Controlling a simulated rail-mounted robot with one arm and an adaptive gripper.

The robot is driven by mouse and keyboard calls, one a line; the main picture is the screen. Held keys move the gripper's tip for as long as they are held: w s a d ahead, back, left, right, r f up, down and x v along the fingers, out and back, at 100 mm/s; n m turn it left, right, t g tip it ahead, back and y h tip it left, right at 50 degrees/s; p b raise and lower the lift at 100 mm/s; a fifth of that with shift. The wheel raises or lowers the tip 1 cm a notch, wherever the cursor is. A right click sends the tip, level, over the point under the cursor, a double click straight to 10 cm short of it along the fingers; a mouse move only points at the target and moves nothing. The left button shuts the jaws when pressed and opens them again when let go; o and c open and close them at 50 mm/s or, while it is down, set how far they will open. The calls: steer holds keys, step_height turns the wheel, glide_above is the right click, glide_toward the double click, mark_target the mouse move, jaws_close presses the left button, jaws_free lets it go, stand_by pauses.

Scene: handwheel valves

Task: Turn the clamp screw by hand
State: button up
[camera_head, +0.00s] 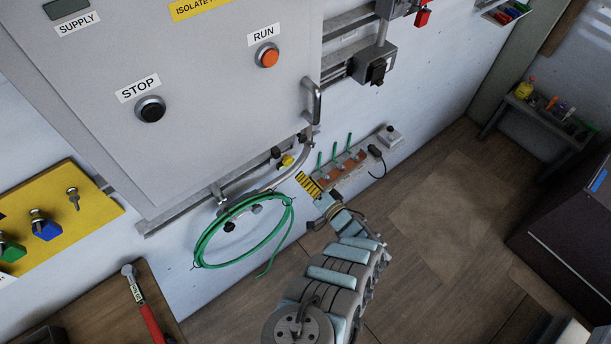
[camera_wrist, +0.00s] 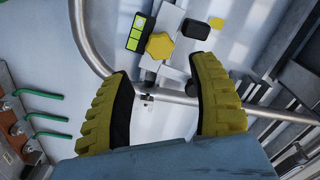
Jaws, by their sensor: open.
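My gripper (camera_head: 307,184) is in front of the wall below the grey cabinet. In the wrist view my gripper (camera_wrist: 161,70) shows two yellow ribbed fingers, spread apart with nothing held between them. A small dark fitting (camera_wrist: 146,98) on the grey pipe (camera_wrist: 180,98) shows between the fingers. I cannot tell for certain which part is the clamp screw.
A coiled green hose (camera_head: 205,240) hangs left of my gripper. A board with several green rods (camera_head: 340,165) is on the right. The grey cabinet (camera_head: 190,100) with its handle (camera_head: 315,100) is above. The wooden floor at right is partly clear.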

mark_target(290, 162)
steer(key=b+x, duration=0.5)
steer(key=x, duration=0.3)
steer(key=shift+f, duration=0.15)
stand_by(0.5)
steer(key=c, duration=0.9)
steer(key=shift+o, duration=0.2)
